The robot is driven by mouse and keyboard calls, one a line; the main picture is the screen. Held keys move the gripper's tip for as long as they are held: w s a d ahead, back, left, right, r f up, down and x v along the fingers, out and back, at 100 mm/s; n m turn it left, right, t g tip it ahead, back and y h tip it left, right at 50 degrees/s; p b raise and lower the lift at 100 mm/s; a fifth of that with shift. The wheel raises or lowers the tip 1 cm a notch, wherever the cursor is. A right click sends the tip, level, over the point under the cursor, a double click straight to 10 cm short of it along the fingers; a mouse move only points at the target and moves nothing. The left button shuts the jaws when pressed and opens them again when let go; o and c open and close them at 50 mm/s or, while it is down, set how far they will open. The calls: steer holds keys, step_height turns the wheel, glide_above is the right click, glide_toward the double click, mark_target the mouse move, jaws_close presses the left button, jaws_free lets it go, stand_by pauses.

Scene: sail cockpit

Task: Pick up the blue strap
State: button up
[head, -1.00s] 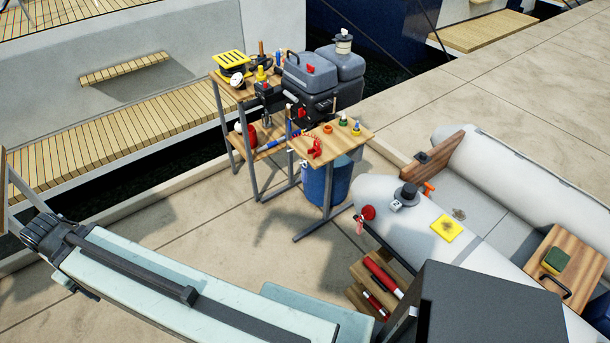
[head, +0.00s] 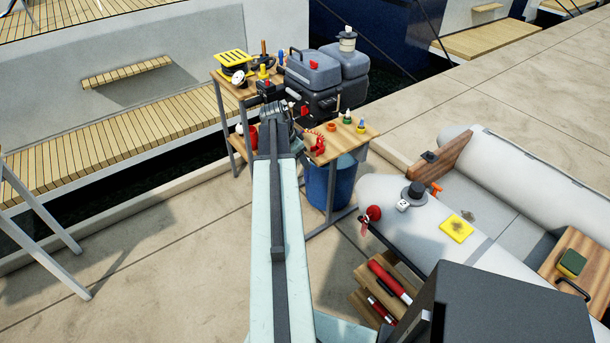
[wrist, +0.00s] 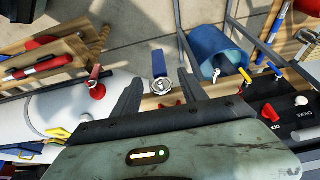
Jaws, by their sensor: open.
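The blue strap (wrist: 158,62) shows in the wrist view as a short blue band with a round metal fitting at its near end. The fitting lies by the edge of the small wooden table (wrist: 152,101). My gripper (wrist: 161,74) is open, with one dark finger on each side of the strap and a gap on both sides. Nothing is held. In the head view my gripper (head: 275,112) is at the left edge of the table (head: 352,138), and my arm hides the strap there.
A red clamp-like item (head: 317,144) and small bottles (head: 347,117) stand on the table. A blue bucket (head: 328,185) is underneath. The grey dinghy (head: 385,190) lies to the right. Bare paving (head: 160,265) is open at the left.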

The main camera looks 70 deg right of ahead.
mark_target(306, 181)
steer(key=b+x, duration=0.7)
steer(key=x, duration=0.1)
steer(key=shift+w+a, duration=0.1)
steer(key=shift+w, duration=0.05)
steer(key=shift+r, duration=0.15)
jaws_close()
